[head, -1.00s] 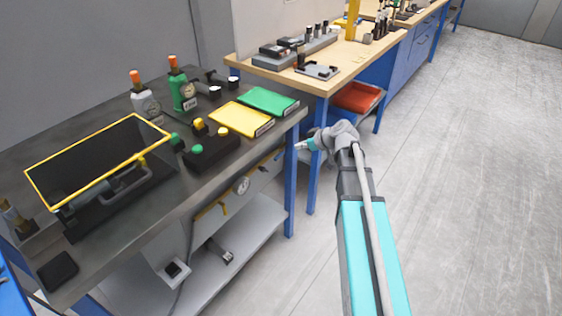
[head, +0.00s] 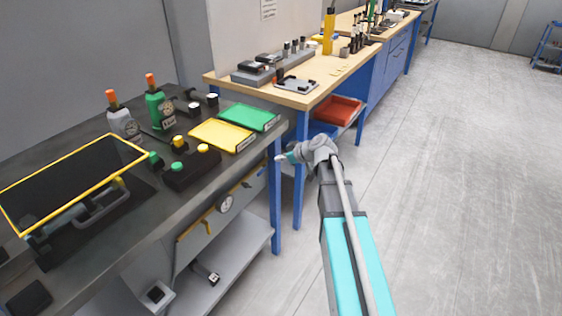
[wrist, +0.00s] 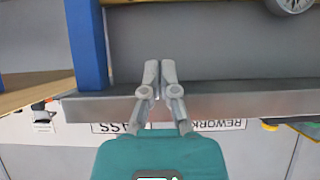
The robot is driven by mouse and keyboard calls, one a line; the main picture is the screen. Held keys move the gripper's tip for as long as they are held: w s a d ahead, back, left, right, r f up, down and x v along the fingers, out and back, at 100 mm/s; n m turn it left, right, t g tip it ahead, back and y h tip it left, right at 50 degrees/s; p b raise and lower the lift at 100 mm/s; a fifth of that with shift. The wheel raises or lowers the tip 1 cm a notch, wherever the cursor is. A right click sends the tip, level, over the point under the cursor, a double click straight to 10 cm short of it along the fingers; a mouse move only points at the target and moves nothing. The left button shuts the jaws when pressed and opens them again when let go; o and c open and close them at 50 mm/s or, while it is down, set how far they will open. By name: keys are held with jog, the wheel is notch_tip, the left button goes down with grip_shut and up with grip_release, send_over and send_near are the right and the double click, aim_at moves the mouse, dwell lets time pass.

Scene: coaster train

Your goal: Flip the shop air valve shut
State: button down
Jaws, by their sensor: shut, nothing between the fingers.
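Below the front edge of the dark workbench, in the head view, runs a line of air fittings with a round gauge (head: 225,203) and yellow parts. A yellow handle-like piece (head: 207,220) sits left of the gauge; I cannot tell which yellow part is the shop air valve's lever or how it is turned. In the wrist view the gauge (wrist: 291,4) is cut off at the upper right, and no lever is clear. My gripper (head: 281,158) is at the bench's right end, right of the gauge and apart from it. Its fingers (wrist: 158,70) are together and empty.
The workbench (head: 60,262) carries yellow (head: 221,135) and green (head: 249,117) trays, bottles and a button box (head: 190,169). Its blue leg (head: 276,200) stands near my gripper. A wooden bench (head: 300,98) with a red bin (head: 337,110) is beyond. The floor at right is clear.

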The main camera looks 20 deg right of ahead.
aim_at(264, 169)
jog(key=shift+w+a+f+b, duration=0.85)
jog(key=shift+w+f+b, duration=0.05)
jog(key=shift+f+b, duration=0.5)
jog(key=shift+w+a+f+b, duration=0.8)
jog(key=shift+w+f+b, duration=0.15)
jog(key=shift+f+b, duration=0.4)
jog(key=shift+w+a+f+b, duration=0.9)
jog(key=shift+f+b, duration=0.35)
jog(key=shift+f, duration=0.25)
